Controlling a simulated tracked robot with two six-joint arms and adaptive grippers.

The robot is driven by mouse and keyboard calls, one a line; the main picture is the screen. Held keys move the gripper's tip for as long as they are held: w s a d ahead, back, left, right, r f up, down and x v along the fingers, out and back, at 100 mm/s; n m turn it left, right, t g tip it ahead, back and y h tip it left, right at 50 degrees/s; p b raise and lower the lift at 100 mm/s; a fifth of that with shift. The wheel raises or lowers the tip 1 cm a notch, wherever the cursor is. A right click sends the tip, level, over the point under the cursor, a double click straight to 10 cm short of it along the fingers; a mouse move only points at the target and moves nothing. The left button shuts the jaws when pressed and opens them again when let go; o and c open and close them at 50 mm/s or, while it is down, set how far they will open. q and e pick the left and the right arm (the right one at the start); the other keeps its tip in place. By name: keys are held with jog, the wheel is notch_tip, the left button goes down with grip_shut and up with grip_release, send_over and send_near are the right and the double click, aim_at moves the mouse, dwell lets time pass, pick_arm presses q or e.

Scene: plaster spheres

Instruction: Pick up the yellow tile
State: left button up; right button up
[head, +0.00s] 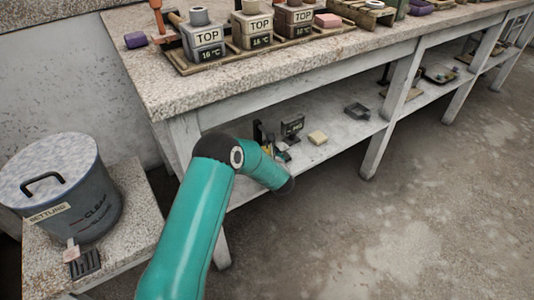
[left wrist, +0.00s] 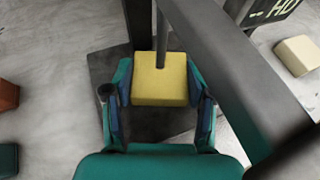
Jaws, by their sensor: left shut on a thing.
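The yellow tile (left wrist: 160,88) is a small block in the middle of the left wrist view. My left gripper (left wrist: 159,80) has teal fingers with blue pads, one on each side of the tile, and is shut on it. A thin grey rod crosses the tile's upper edge in this view. Dark grey surface shows around and below the tile; I cannot tell whether the tile is clear of it. In the head view my teal left arm reaches to the lower shelf, and the tile is too small to make out surely. My right gripper is not in view.
A dark bar (left wrist: 225,60) passes close over the right finger. A cream block (head: 318,137) and a dark display (head: 292,126) are on the lower shelf (head: 345,150). A small dark tray (head: 357,111) lies farther right. A lidded bucket (head: 62,190) stands at left.

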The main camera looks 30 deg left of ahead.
pick_arm(q)
jog(key=c, duration=0.3)
jog(key=shift+r, duration=0.1)
jog(key=shift+r, duration=0.1)
